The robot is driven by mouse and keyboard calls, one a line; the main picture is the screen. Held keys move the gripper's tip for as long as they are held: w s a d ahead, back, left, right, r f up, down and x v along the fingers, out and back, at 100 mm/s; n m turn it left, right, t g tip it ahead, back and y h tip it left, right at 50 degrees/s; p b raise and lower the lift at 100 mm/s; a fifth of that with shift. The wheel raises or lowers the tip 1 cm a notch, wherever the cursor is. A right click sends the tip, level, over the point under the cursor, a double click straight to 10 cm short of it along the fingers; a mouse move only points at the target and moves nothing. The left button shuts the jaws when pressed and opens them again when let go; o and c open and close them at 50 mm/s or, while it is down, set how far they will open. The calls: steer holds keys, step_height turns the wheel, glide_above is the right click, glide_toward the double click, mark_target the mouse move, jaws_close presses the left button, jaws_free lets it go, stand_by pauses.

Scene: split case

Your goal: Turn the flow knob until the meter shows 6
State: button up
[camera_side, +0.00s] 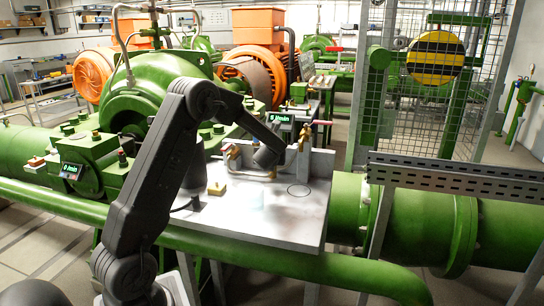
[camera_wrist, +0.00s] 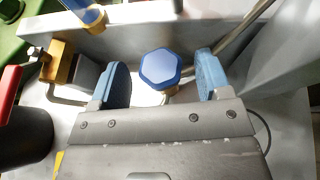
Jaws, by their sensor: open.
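The blue six-sided knob (camera_wrist: 158,69) shows in the wrist view between the two blue finger pads of my gripper (camera_wrist: 164,80). The gripper is open, with a gap on each side of the knob. In the side view my dark wrist is over the back of the white bench, and the knob and fingertips cannot be made out. A small meter display (camera_side: 280,118) behind my forearm appears to read 0 l/min. A second display (camera_side: 70,171) at the left appears to read 0 l/min.
In the wrist view, a brass fitting (camera_wrist: 58,62), a red handle (camera_wrist: 8,95) and a black cylinder (camera_wrist: 22,138) stand left of the fingers. The bench front is mostly clear.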

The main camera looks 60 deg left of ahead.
steer(key=shift+w+a+f, duration=0.2)
steer(key=shift+w+a, duration=0.05)
steer(key=shift+a, duration=0.15)
steer(key=c, duration=0.9)
steer(key=shift+w+r+n+g+y, duration=0.1)
steer(key=shift+n+g+y, duration=0.45)
steer(key=shift+n+g, duration=0.65)
steer(key=shift+w+n+g+y, duration=0.1)
steer(key=shift+n+g+y, duration=0.45)
steer(key=shift+n+g, duration=0.65)
steer(key=shift+c, duration=0.2)
steer(key=o, duration=0.9)
steer(key=shift+d, duration=0.1)
steer(key=shift+o, duration=0.2)
